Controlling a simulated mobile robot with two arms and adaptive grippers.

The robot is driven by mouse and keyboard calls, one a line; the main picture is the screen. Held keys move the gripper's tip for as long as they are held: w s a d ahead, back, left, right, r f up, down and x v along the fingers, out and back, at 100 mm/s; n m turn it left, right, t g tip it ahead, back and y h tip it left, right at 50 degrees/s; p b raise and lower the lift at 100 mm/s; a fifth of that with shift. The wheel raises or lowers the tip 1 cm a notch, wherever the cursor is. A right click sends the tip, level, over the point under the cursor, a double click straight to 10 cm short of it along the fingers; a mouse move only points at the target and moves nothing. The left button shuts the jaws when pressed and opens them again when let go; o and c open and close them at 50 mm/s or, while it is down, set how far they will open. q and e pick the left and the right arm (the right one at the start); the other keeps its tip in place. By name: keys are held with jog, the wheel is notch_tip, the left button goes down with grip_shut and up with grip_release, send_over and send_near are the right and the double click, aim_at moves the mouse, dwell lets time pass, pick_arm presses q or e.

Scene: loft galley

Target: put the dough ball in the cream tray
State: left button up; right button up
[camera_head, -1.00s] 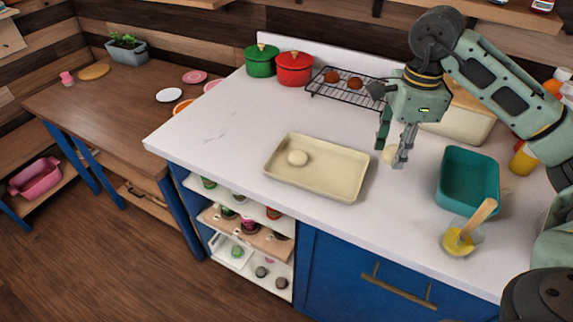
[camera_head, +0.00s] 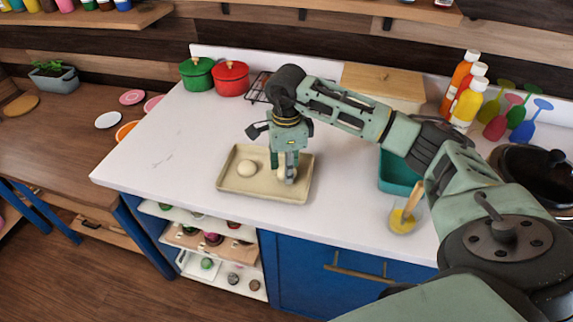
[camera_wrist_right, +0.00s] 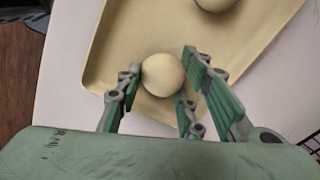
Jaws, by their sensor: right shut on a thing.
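The cream tray (camera_head: 240,194) lies on the white counter in the head view. One pale dough ball (camera_head: 247,169) rests in its left part; it also shows at the top of the right wrist view (camera_wrist_right: 215,3). My right gripper (camera_head: 284,177) is over the right part of the tray, pointing down. It is shut on a second dough ball (camera_wrist_right: 162,74), which sits between its fingers over the tray floor. In the head view the fingers partly hide this ball. I cannot tell whether it touches the tray. My left gripper is not in view.
Green (camera_head: 197,75) and red (camera_head: 231,79) pots and a wire rack (camera_head: 258,88) are behind. The counter left of the tray is clear.

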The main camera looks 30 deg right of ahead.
jog(key=shift+f, duration=0.4)
jog(key=shift+f, duration=0.15)
jog(key=o, duration=1.1)
